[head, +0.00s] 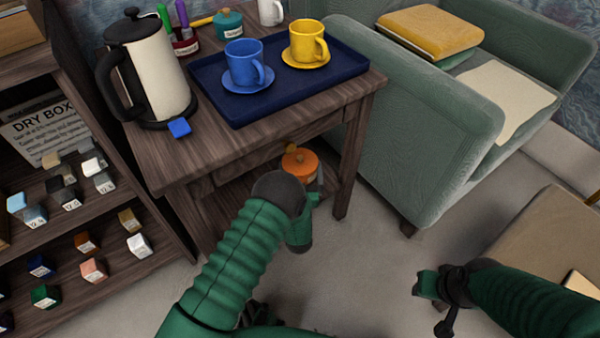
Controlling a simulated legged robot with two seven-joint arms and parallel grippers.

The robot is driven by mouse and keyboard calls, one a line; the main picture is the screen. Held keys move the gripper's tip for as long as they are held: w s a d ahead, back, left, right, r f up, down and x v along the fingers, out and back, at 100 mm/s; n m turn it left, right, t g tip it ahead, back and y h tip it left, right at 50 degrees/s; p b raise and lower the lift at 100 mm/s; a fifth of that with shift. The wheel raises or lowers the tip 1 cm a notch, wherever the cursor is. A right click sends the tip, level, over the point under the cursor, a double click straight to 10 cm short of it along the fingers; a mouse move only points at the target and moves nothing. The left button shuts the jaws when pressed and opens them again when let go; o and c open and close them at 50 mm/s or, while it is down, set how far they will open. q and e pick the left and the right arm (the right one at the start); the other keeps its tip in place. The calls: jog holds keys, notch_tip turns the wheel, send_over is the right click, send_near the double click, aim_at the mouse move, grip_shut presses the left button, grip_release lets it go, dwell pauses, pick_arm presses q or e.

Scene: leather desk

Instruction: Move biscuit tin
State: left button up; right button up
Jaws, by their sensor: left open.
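An orange round lidded tin (299,164) sits on the lower shelf of the wooden side table, below the tabletop. Its lower part is hidden by my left arm, and its label is not readable. My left gripper (303,228) is in front of the table, just below the tin in the picture; it is open and I see nothing held. A teal lidded pot (229,23) with a label stands on the tabletop at the back. My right gripper (437,300) hangs over the floor at the lower right, away from the table; its finger opening is not clear.
The side table (240,150) carries a white kettle (156,70) and a blue tray (300,96) with a blue cup (244,62) and yellow cup (306,40). A green armchair (420,130) stands right, a shelf of small blocks (90,215) left. Floor between is clear.

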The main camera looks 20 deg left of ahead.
pick_arm(q)
jog(key=shift+w+a, duration=0.15)
jog(key=shift+w, duration=0.5)
pick_arm(e)
jog(key=shift+f, duration=0.4)
